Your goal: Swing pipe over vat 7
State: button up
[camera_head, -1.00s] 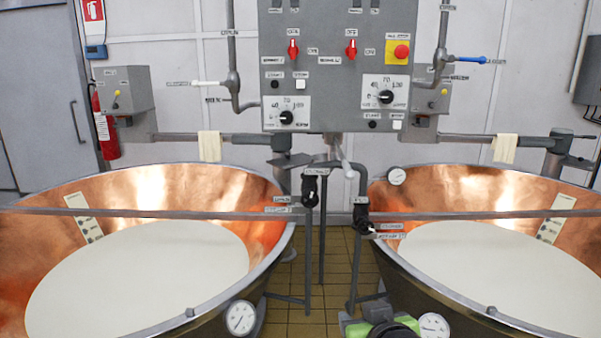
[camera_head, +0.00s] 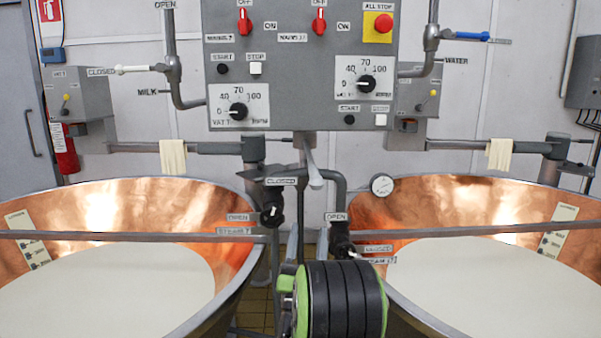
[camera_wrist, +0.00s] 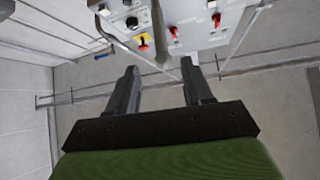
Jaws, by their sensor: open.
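The pipe (camera_head: 312,163) is a short pale spout hanging tilted below the control panel, between the two copper vats. In the wrist view a grey pipe (camera_wrist: 159,30) hangs from the panel, ahead of and between my fingertips. The left vat (camera_head: 150,200) and right vat (camera_head: 430,195) both hold white liquid. The small labels are hard to read, and I cannot tell for sure which vat is number 7. My gripper (camera_wrist: 160,67) is open and empty, apart from the pipe. Its fingers do not show in the head view, where my green and black arm stands low between the vats.
The control panel (camera_head: 300,65) carries red switches, dials and a yellow stop box. Cloths (camera_head: 173,157) hang on side pipes. A narrow tiled floor gap lies between the vats.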

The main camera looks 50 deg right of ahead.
aim_at(315, 171)
jog(key=p+x, duration=0.5)
jog(key=x, duration=0.9)
jog(key=shift+w+d+r, duration=0.15)
jog(key=shift+d+r, duration=0.1)
jog(key=shift+r, duration=0.05)
jog(key=shift+c, duration=0.5)
grip_shut()
